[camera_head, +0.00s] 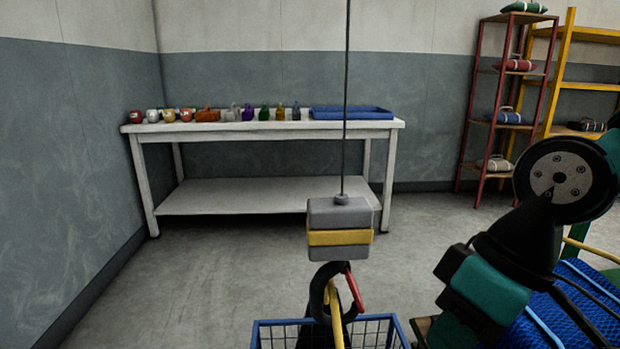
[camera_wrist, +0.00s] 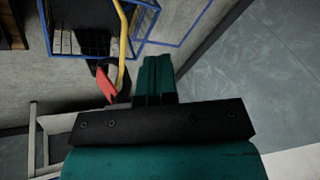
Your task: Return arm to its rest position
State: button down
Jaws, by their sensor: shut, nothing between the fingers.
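My gripper (camera_wrist: 155,78) shows in the wrist view with its teal fingers together and nothing between them. My teal and black arm (camera_head: 480,285) is bent at the right of the head view; I cannot make out the fingertips there. A crane hook (camera_head: 322,290) with a red latch (camera_head: 353,288) hangs under a grey and yellow block (camera_head: 340,238). A yellow strap or handle is at the hook, above a blue wire basket (camera_head: 275,325). In the wrist view the red latch (camera_wrist: 107,85) lies left of my fingers, apart in the picture.
A white table (camera_head: 270,127) by the far wall holds a row of small coloured things and a blue tray (camera_head: 352,113). A red shelf (camera_head: 463,140) and a yellow shelf (camera_head: 553,85) stand at back right.

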jog(key=s+m+p, duration=0.1)
jog(key=s, duration=0.3)
notch_tip(320, 180, up, 28)
jog(key=p, duration=2.7)
jog(key=shift+d+r, duration=0.15)
jog(key=shift+d, duration=0.25)
